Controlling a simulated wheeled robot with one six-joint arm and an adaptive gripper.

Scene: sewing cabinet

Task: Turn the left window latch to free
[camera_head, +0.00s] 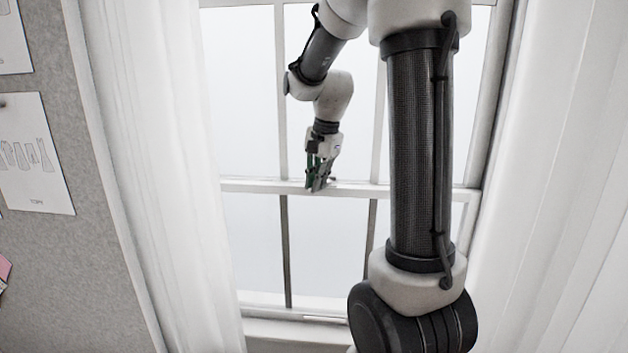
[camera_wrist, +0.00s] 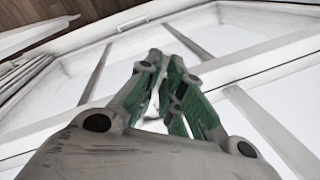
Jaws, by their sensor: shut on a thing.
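The window (camera_head: 260,240) fills the middle of the head view, with white bars and a horizontal meeting rail (camera_head: 400,190) across it. My gripper (camera_head: 318,186) points down at this rail, left of the rail's middle. In the wrist view my gripper (camera_wrist: 170,62) has its green-sided fingers close together, their tips at the rail (camera_wrist: 240,65). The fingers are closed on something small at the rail. The left window latch cannot be made out; the fingers cover the spot where they grip, so its angle is hidden.
White curtains (camera_head: 150,150) hang on the left and also on the right (camera_head: 550,200). A grey pinboard (camera_head: 75,110) with paper sheets (camera_head: 35,180) is at the far left. My arm hides part of the right side of the window.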

